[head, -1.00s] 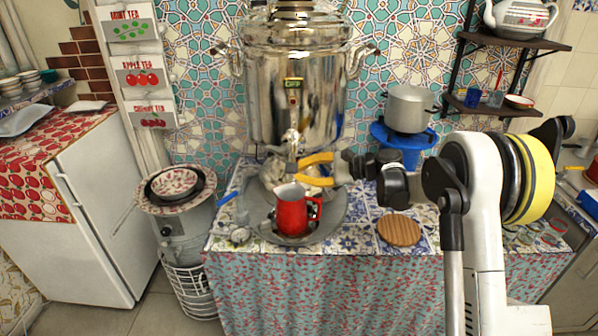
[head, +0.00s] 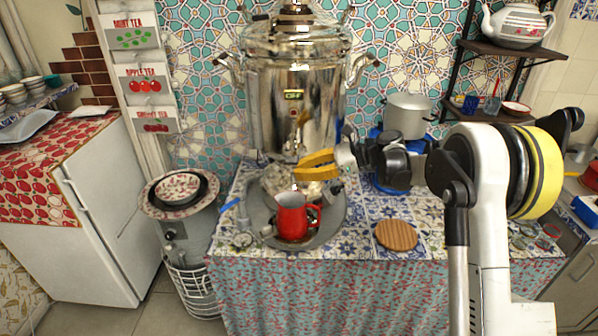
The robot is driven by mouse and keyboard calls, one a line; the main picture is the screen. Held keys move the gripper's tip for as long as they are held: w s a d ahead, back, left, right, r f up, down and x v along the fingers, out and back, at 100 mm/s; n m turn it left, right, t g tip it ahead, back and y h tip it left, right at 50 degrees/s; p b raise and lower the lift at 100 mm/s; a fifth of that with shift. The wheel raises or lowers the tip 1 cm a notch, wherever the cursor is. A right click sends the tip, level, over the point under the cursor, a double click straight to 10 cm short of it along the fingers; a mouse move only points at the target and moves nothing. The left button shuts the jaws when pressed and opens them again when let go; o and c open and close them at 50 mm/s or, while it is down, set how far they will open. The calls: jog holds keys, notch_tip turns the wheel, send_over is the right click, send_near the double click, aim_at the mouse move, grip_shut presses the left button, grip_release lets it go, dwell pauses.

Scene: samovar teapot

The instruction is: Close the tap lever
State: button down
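The silver samovar (head: 290,100) stands at the back of the tiled table, with a small label on its front. Its tap and lever are hard to make out; the area low on its front is partly behind my gripper (head: 296,172). The gripper's yellow fingers point left, just in front of the samovar's lower front and above the red jug (head: 292,218). The fingers look close together, but I cannot tell whether they are shut or touch the lever. The red jug stands upright on a round grey tray (head: 328,226).
A round wooden board (head: 396,235) lies right of the tray. A grey pot (head: 407,115) stands on a blue stand behind my arm. Shelves with a teapot (head: 517,24) are at the upper right. A bowl (head: 178,188) sits at left, beside a white fridge.

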jog(key=shift+r, duration=0.35)
jog(key=shift+r, duration=0.1)
dwell(0.4)
jog(key=shift+r, duration=0.1)
